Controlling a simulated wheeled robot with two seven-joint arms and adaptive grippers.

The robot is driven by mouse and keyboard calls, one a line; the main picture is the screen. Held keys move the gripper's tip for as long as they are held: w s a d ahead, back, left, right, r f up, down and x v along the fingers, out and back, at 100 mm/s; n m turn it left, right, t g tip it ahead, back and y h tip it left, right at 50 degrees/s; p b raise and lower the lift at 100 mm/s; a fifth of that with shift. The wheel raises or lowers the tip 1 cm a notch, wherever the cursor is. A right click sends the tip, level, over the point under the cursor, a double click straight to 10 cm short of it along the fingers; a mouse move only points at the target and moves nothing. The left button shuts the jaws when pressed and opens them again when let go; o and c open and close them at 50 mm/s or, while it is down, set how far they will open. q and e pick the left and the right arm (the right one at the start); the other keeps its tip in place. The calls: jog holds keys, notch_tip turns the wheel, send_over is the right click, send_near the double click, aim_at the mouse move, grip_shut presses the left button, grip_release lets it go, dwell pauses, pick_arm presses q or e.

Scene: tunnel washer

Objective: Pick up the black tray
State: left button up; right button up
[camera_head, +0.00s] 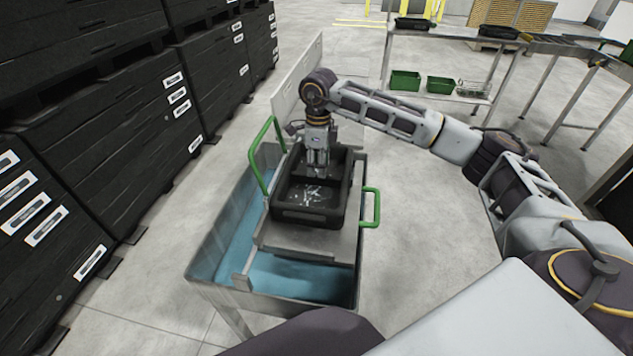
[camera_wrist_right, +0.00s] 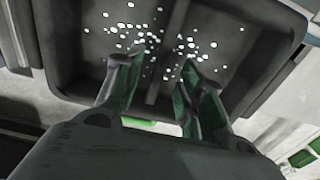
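The black tray (camera_head: 307,217) sits on a metal platform over a blue-lined metal tank. Small white specks are scattered on its floor, and a raised divider runs across its inside. My right gripper (camera_head: 317,168) points down into the tray from above. In the right wrist view the tray (camera_wrist_right: 90,70) fills the upper part. There the fingers of my right gripper (camera_wrist_right: 160,75) are spread apart, one on each side of the divider, with nothing visibly clamped. I cannot tell whether the fingertips touch the tray. My left gripper is not in view.
The metal tank (camera_head: 213,245) with green handles (camera_head: 370,208) surrounds the platform. Stacked black crates (camera_head: 115,130) line the left side. A metal table (camera_head: 450,42) with green trays (camera_head: 405,80) on its lower shelf stands at the back. The floor right of the tank is clear.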

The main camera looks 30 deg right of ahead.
aim_at(316, 176)
jog(key=shift+w+a+f+p, duration=0.1)
jog(key=shift+w+f+p, duration=0.1)
jog(key=shift+f, duration=1.1)
jog(key=shift+w+f+p, duration=0.1)
jog(key=shift+f+p, duration=0.05)
jog(key=shift+f, duration=1.1)
grip_shut()
